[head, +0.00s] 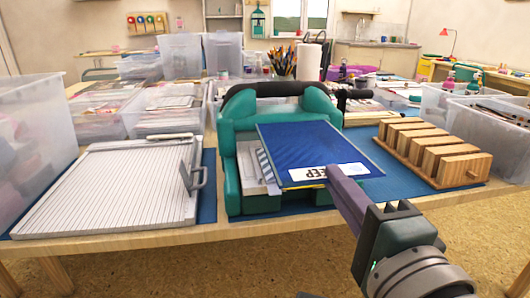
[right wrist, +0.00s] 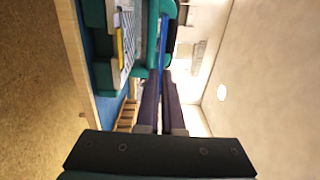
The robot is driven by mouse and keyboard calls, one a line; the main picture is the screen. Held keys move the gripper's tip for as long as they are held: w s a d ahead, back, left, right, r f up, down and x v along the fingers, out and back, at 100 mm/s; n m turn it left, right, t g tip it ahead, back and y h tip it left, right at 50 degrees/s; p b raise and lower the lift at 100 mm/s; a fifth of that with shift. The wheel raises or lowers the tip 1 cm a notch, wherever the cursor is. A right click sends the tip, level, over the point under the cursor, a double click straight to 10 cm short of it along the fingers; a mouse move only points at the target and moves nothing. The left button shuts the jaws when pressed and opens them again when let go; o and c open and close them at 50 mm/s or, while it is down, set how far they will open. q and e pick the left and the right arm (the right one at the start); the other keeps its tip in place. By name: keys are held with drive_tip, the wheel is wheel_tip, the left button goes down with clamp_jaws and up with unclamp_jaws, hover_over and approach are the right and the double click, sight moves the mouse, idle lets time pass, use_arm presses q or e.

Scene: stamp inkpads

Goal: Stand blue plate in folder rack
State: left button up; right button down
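The blue plate (head: 310,148) is a flat dark blue panel with a white label reading "EEP" at its near edge. It is tilted, in front of and above the teal machine (head: 232,135). My right gripper (head: 338,180) reaches in from the lower right and is shut on the plate's near edge. In the right wrist view the plate (right wrist: 163,45) shows edge-on as a thin blue strip between the fingertips (right wrist: 162,85). The wooden folder rack (head: 475,168), with several upright blocks and slots between them, stands on the table to the right. My left gripper is not in view.
A white ridged board (head: 110,190) with a grey handle lies at the left. Clear bins (head: 30,135) stand at the left and clear bins (head: 450,105) behind the rack. Several pencils in a holder (head: 283,65) are behind the machine. Blue mat (head: 395,185) is bare between machine and rack.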

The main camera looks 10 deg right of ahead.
drive_tip(key=s+r, duration=0.2)
drive_tip(key=s, duration=1.2)
drive_tip(key=shift+s+d+b, duration=0.2)
drive_tip(key=shift+d+b, duration=0.05)
drive_tip(key=shift+b, duration=0.2)
drive_tip(key=shift+r, duration=0.1)
